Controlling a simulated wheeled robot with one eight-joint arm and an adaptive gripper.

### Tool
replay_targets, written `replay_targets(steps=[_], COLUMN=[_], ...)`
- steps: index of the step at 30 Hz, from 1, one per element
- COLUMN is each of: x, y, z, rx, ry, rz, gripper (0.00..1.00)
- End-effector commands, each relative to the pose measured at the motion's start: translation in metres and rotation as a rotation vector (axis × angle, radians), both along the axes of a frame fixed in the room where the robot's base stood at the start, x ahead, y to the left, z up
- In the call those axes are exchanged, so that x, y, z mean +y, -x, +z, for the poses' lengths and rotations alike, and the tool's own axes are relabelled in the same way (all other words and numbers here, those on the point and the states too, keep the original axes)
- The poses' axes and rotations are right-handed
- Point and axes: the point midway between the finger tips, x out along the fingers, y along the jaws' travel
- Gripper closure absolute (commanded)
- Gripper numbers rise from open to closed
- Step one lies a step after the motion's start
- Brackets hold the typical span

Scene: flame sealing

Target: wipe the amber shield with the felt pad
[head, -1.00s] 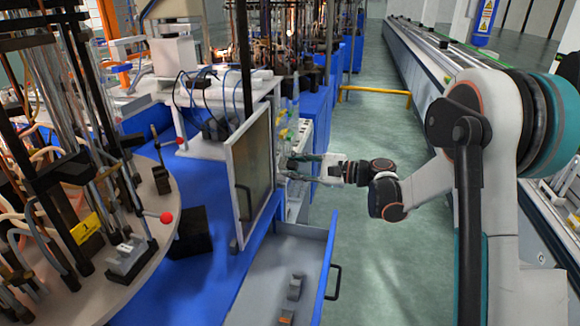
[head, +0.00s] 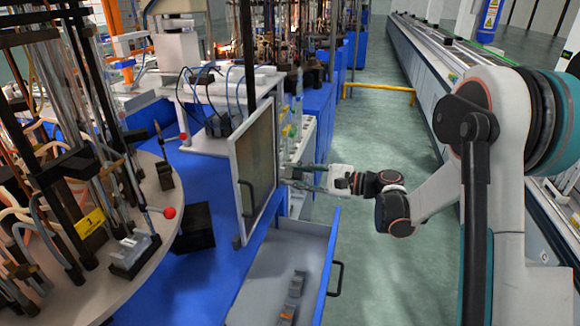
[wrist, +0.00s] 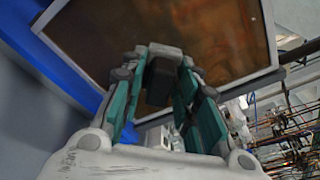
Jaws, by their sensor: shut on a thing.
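The amber shield (head: 254,165) is a brownish pane in a pale frame, standing upright at the edge of the blue bench in the head view. In the wrist view its pane (wrist: 205,35) fills the top. My gripper (wrist: 160,75) is shut on a dark block, seemingly the felt pad (wrist: 164,66), held between the teal fingers. The pad is in front of the pane; I cannot tell if it touches. In the head view my gripper (head: 290,176) is at the shield's right side, its tips partly hidden by the frame.
A round machine table (head: 90,290) with rods and tubes stands at left. The green floor (head: 390,150) to the right is clear up to a long conveyor (head: 425,70).

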Motion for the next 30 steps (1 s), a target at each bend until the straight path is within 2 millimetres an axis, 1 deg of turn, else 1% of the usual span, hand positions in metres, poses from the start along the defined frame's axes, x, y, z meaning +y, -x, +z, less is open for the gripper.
replay_targets(steps=[1, 4, 6, 9, 14, 24, 30], x=[0.006, 0.015, 0.02, 0.025, 0.033, 0.064, 0.077], y=[0.01, 0.026, 0.036, 0.043, 0.043, 0.032, 0.027], z=[-0.008, -0.021, -0.027, -0.032, -0.034, -0.034, -0.034], rx=[0.0, 0.0, 0.0, 0.0, 0.0, 0.0, 0.0], ry=[0.0, 0.0, -0.001, -0.001, 0.0, 0.0, 0.0], rz=[0.001, 0.001, 0.001, 0.001, 0.001, 0.001, 0.001], gripper=[0.9, 0.9, 0.9, 0.9, 0.9, 0.9, 0.9])
